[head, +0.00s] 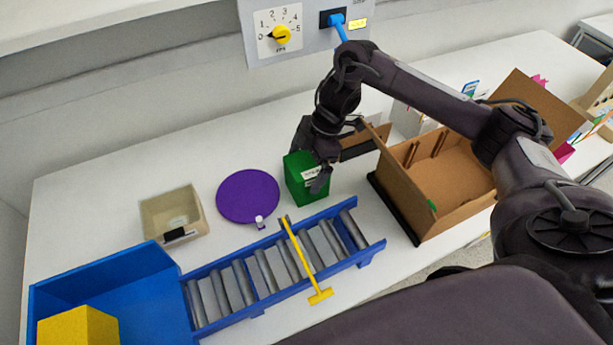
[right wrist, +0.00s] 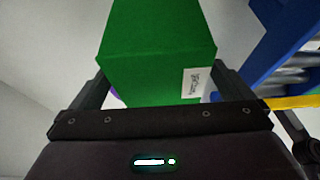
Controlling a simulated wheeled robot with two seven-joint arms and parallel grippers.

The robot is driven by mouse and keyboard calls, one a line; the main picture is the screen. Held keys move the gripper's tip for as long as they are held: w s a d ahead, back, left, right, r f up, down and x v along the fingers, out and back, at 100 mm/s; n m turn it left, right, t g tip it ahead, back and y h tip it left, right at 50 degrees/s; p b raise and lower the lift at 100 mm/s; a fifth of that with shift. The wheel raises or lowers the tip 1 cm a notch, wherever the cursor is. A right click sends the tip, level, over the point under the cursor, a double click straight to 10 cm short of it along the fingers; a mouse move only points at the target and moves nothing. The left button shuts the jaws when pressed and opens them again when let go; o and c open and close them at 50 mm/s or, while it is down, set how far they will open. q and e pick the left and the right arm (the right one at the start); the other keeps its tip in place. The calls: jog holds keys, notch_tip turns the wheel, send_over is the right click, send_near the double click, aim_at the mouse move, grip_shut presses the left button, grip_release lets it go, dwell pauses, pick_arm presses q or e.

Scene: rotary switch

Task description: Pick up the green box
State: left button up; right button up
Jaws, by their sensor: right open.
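The green box (head: 303,183) stands on the white table, between the purple disc and the cardboard box, behind the roller conveyor. It has a white label. My right gripper (head: 309,167) is over it from above, with a finger on either side, and partly covers its top and right side. In the right wrist view the green box (right wrist: 155,62) fills the middle, between the two spread fingers (right wrist: 160,88). The right gripper is open; I cannot tell whether a finger touches the box. My left gripper is not in view.
A blue roller conveyor (head: 222,271) with a yellow T-shaped bar (head: 301,260) lies in front. The purple disc (head: 247,196) and a beige bin (head: 160,208) are left. An open cardboard box (head: 408,207) stands close on the right. A dial panel (head: 262,20) is behind.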

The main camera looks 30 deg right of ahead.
jog(key=shift+x, duration=0.8)
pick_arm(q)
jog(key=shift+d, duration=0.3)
pick_arm(e)
jog(key=shift+c, duration=0.4)
jog(key=c, duration=1.1)
jog(key=shift+o, duration=0.2)
jog(key=shift+w+r, duration=0.1)
jog(key=shift+r, duration=0.05)
